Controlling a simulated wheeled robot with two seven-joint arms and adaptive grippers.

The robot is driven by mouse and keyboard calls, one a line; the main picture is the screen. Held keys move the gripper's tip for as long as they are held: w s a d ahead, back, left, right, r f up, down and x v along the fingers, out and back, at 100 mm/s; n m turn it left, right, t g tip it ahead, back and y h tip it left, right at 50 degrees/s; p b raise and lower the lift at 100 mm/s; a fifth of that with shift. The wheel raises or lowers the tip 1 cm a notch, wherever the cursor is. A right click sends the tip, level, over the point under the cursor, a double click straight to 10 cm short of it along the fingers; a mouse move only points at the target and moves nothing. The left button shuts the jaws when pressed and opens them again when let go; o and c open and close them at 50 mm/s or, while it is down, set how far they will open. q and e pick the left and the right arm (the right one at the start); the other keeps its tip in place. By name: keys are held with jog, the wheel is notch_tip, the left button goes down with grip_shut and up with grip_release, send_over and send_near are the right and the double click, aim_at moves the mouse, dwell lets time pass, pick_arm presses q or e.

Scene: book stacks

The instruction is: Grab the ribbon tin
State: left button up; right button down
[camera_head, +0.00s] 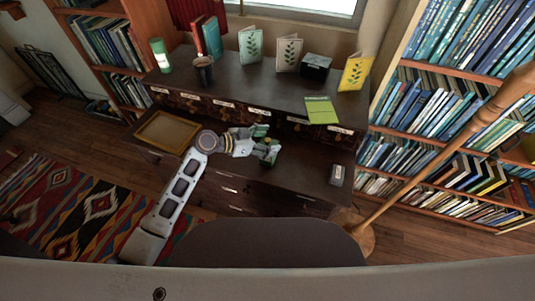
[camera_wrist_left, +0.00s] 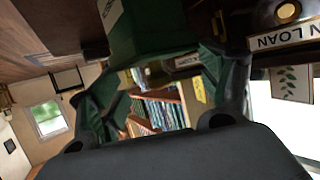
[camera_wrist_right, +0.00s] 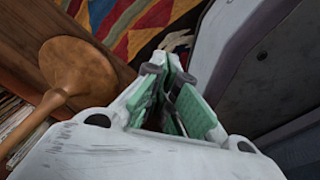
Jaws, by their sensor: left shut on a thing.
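My left gripper (camera_head: 265,145) reaches over the lower ledge of the dark desk, near the labelled drawers. In the left wrist view its two green-padded fingers (camera_wrist_left: 165,95) are apart, with a green box (camera_wrist_left: 150,28) with a white label between them at the top. I take this box to be the ribbon tin; its lettering cannot be read. In the head view the fingers and wrist partly hide it. My right gripper (camera_wrist_right: 172,95) shows only in its wrist view, with its fingers close together and nothing seen between them.
A wooden tray (camera_head: 166,131) lies left on the ledge, a small dark box (camera_head: 338,175) right. A wooden stand (camera_head: 400,190) rises at right.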

pick_arm(q)
jog(key=shift+r, duration=0.1)
pick_arm(e)
jog(key=shift+s+d, duration=0.1)
jog(key=shift+d, duration=0.25)
pick_arm(q)
jog(key=shift+r, duration=0.4)
notch_tip(320, 180, up, 8)
jog(key=shift+r, duration=0.5)
pick_arm(e)
jog(key=shift+d+r, duration=0.1)
jog(key=shift+d, duration=0.2)
jog(key=shift+a, duration=0.15)
